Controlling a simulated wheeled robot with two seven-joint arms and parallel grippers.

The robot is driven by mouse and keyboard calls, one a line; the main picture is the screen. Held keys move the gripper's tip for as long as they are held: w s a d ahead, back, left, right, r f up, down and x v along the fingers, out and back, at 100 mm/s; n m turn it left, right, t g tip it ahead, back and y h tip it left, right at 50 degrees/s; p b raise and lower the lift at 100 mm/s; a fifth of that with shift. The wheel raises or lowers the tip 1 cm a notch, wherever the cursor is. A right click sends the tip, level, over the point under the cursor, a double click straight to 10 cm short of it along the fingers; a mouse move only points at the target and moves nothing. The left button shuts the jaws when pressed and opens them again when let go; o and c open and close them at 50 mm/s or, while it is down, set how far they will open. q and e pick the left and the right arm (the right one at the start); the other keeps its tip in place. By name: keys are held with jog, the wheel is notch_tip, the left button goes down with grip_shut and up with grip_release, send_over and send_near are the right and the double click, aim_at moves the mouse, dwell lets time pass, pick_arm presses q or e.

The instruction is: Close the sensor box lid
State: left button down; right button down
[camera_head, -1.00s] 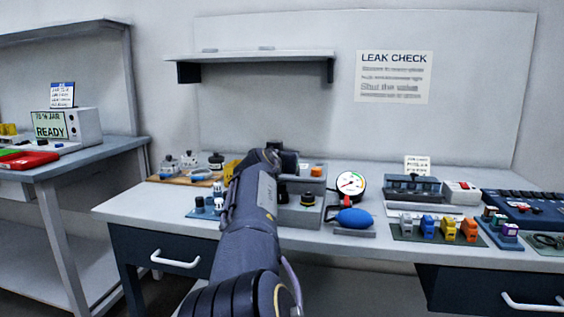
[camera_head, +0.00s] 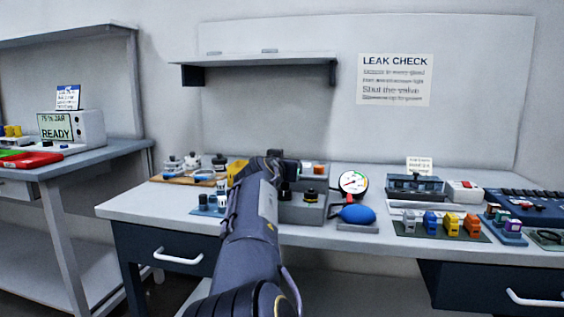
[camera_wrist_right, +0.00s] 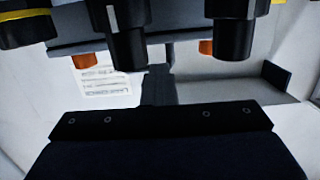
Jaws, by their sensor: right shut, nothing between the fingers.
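A grey open box (camera_head: 312,212) stands on the bench, partly hidden behind my right arm. Black knob-like parts (camera_head: 309,194) sit inside it, with orange parts (camera_head: 318,169) further back. I take it for the sensor box; I cannot clearly make out its lid. My right gripper (camera_head: 277,157) is above the box's back left part. It is shut and empty. The right wrist view shows the dark gripper fingers (camera_wrist_right: 158,86), with black cylinders (camera_wrist_right: 125,40) and orange parts (camera_wrist_right: 84,60) close by at the top. I cannot tell if the gripper touches the box. My left gripper is out of view.
A round gauge (camera_head: 353,184) and blue bulb (camera_head: 357,214) stand close on the right. A wooden board (camera_head: 180,179) with several parts and a blue stand (camera_head: 209,206) are on the left. Coloured blocks (camera_head: 451,224) lie further right. A shelf (camera_head: 255,65) hangs above.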

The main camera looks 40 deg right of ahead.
jog(key=shift+s+a+f, duration=0.25)
jog(key=shift+s+a, duration=0.1)
jog(key=shift+a, duration=0.05)
jog(key=v, duration=0.6)
jog(key=shift+s+a+r+p, duration=0.2)
jog(key=shift+a+r+p, duration=0.1)
jog(key=shift+r, duration=0.05)
